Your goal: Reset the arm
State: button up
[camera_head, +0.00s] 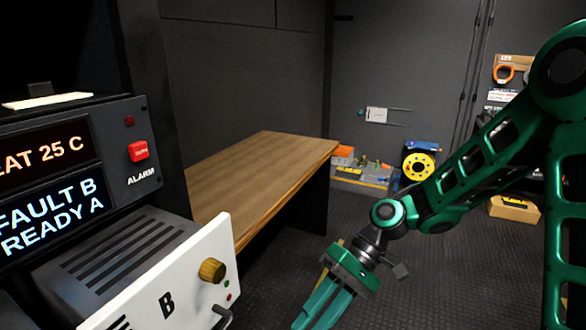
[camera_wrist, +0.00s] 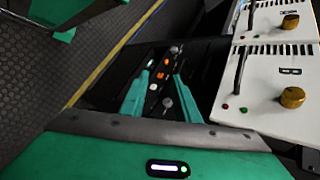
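My arm (camera_head: 480,160) is green and comes in from the right in the head view, bent at the elbow and reaching down and left. My gripper (camera_head: 318,318) hangs low at the bottom centre, to the right of a pulled-out white-fronted module marked B (camera_head: 185,275). In the wrist view, my gripper (camera_wrist: 162,78) has its two green fingers apart with nothing held between them. Beyond the fingers is a dark panel (camera_wrist: 160,85) with several small lights and knobs.
A rack with a red alarm button (camera_head: 138,151) and lit displays (camera_head: 50,215) stands at left. A wooden bench (camera_head: 265,175) is behind it. Bins (camera_head: 358,175), a yellow reel (camera_head: 419,166) and a cardboard box (camera_head: 514,208) stand at the back. The dark floor between is clear.

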jog(key=d+m+t+h, duration=0.5)
jog(key=d+h, duration=0.1)
jog(key=d, duration=1.6)
jog(key=s+d+r+m+h, duration=0.1)
jog(key=s+d+r+m, duration=0.1)
jog(key=s+d, duration=0.3)
jog(key=s+d+r+m+t+h, duration=0.1)
jog(key=s+d+r+m, duration=0.2)
jog(key=s+d, duration=0.3)
jog(key=d+r, duration=0.1)
jog(key=d, duration=0.3)
jog(key=shift+t, duration=0.3)
